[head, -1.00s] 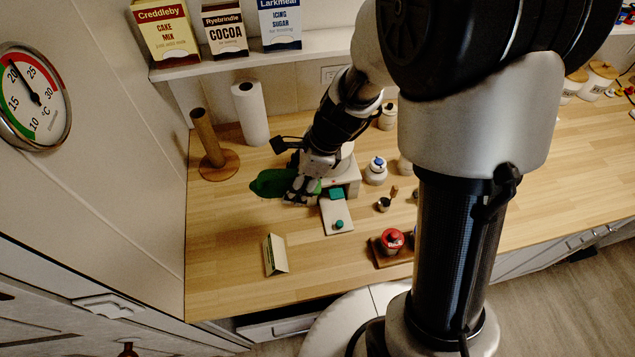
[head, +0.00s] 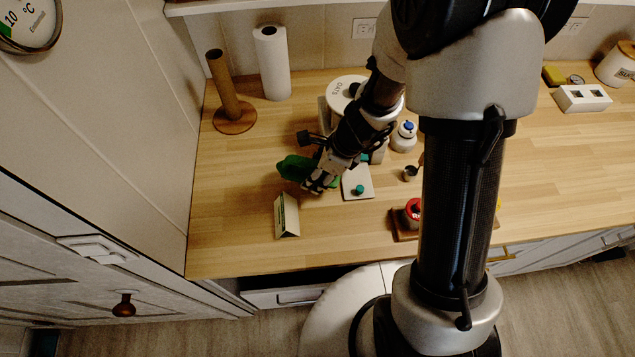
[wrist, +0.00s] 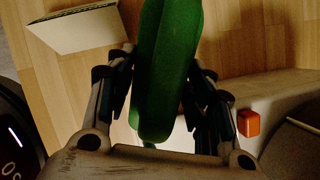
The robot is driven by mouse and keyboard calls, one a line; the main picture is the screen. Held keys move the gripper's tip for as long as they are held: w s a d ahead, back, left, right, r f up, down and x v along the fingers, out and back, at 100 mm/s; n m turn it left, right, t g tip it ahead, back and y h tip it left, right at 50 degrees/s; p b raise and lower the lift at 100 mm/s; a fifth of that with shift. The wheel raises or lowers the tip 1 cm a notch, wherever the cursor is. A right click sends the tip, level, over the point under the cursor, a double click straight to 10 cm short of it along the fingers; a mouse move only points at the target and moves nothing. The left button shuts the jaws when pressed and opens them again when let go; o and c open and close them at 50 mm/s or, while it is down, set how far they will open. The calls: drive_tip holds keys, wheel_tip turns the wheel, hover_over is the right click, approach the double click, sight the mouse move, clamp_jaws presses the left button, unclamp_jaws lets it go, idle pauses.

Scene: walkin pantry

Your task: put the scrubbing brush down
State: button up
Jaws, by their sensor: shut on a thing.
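The scrubbing brush (head: 295,168) is green and long; in the wrist view its body (wrist: 168,65) runs up between my fingers and out of the top of the picture. My gripper (head: 316,182) is shut on it, with one finger on each side in the wrist view (wrist: 160,88). The brush is over the left part of the wooden counter (head: 235,235), behind the folded card. I cannot tell whether it touches the counter. My fingers hide part of it in the head view.
A folded card (head: 287,215) stands just in front of the gripper. A white plate with a green knob (head: 358,183) is to the right, a bare wooden roll holder (head: 232,105) and paper roll (head: 271,62) behind. An orange block (wrist: 248,122) shows in the wrist view. The front-left counter is clear.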

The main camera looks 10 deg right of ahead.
sight(321, 177)
drive_tip(key=shift+f+b, duration=0.8)
drive_tip(key=shift+f, duration=0.95)
drive_tip(key=shift+f, duration=0.1)
drive_tip(key=o, duration=0.8)
drive_tip(key=shift+o, duration=0.2)
